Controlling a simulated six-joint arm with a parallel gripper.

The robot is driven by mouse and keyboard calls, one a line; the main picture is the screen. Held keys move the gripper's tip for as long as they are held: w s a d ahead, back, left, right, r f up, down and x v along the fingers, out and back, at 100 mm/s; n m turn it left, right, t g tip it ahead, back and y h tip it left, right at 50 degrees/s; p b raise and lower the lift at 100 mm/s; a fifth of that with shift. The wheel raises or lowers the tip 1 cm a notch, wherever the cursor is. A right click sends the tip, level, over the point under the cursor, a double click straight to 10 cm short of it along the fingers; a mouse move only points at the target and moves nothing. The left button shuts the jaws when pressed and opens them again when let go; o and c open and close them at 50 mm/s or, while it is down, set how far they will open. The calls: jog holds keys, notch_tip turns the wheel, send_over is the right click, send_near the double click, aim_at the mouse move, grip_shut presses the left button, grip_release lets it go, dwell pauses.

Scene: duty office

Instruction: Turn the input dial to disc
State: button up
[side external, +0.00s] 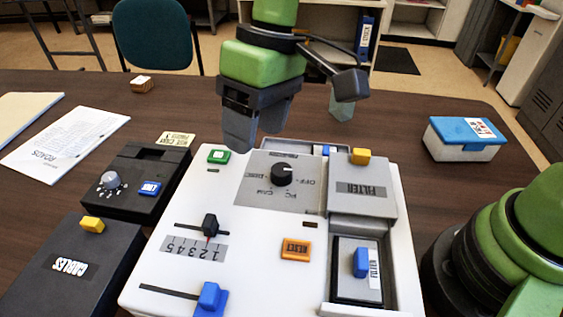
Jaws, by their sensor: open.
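The input dial is a round black knob (282,174) on a grey plate near the top of the white console (250,235). Labels ring it; I can read "OFF", "PC" and "CAM", and one at its left looks like "DISC". Its pointer direction is too small to tell. My gripper (256,140) hangs above and a little left of the dial, over the console's far edge, fingers pointing down. It is open and touches nothing that I can see.
On the console are a green button (219,156), a black slider (210,225), a blue slider (209,298), an orange reset button (296,248) and a filter lid (361,188) with a yellow knob. A black box with a grey dial (110,182) stands left; a blue-lidded box (465,138) stands right.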

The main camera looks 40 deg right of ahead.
aim_at(281, 169)
jog(key=d+f+n+h, duration=0.1)
jog(key=f, duration=0.2)
jog(key=d+f+n+h, duration=0.1)
jog(key=f+n, duration=0.1)
jog(key=f, duration=0.1)
jog(key=d+f+n+h, duration=0.1)
jog(key=f, duration=0.2)
jog(key=shift+s+d, duration=0.1)
jog(key=shift+d, duration=0.15)
jog(key=c, duration=0.9)
